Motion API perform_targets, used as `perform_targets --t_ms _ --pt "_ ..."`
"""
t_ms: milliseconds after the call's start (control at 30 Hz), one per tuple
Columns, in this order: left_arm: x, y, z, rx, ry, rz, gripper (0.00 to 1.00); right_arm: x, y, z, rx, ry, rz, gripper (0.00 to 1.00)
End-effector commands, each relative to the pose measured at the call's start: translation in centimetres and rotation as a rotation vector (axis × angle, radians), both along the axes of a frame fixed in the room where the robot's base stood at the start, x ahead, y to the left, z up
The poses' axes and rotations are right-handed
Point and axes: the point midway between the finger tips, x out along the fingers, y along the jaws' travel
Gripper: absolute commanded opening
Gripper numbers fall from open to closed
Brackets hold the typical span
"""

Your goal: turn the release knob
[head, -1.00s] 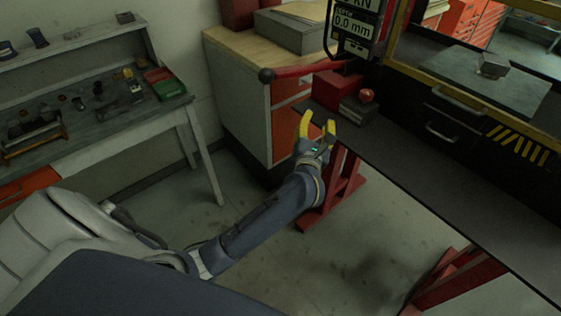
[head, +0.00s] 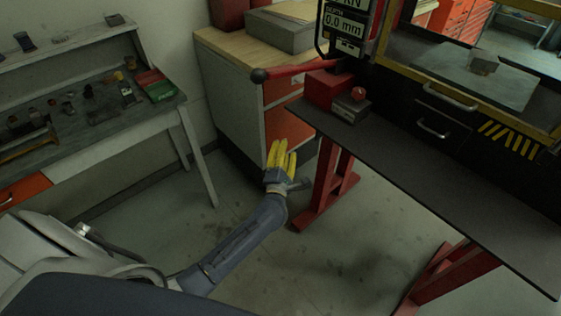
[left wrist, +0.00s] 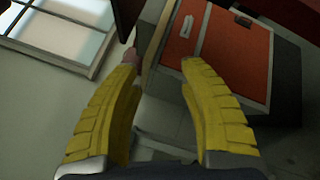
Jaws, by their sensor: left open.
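A small round red knob (head: 358,93) sits on a grey block (head: 349,108) at the left end of the dark bench, beside a red housing; I take it to be the release knob. My left gripper (head: 283,146), with yellow fingers, is open and empty. In the head view it shows left of and below the knob, clearly apart from it, beside the bench's left end. In the left wrist view the yellow fingers (left wrist: 160,62) are spread, with orange drawer fronts beyond. I cannot clearly make out the knob there. My right gripper is not in view.
A red lever (head: 300,70) with a black ball end juts left above the bench (head: 420,150). A wooden-topped cabinet (head: 235,90) stands behind my left gripper. A cluttered workbench (head: 100,145) is at the left. The floor between is free.

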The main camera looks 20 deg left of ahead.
Motion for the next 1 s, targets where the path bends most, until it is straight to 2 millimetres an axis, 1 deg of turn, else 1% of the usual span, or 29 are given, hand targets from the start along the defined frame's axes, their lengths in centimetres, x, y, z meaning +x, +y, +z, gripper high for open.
perform_targets --t_ms 33,100,333,500,833,900,967,1000 --pt "-0.1 0.0 -0.8 0.031 0.013 -0.001 0.42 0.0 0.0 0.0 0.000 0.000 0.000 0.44" --pt "-0.2 -0.1 -1.7 0.071 0.026 -0.005 0.42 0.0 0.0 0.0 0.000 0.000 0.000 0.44" --pt "-0.5 -0.3 -3.7 0.162 0.058 -0.014 0.42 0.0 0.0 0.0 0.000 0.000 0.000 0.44" --pt "-0.6 -0.4 -4.4 0.191 0.068 -0.018 0.42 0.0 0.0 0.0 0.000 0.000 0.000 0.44" --pt "-0.7 -0.4 -4.5 0.198 0.071 -0.019 0.42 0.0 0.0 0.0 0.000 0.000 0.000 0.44" --pt "-0.7 -0.4 -4.5 0.197 0.071 -0.019 0.53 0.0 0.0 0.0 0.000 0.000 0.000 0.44" --pt "-0.7 -0.4 -4.5 0.197 0.071 -0.019 0.59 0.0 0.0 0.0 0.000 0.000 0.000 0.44" --pt "-0.6 -0.4 -4.5 0.199 0.070 -0.019 0.59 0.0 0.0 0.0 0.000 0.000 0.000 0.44"
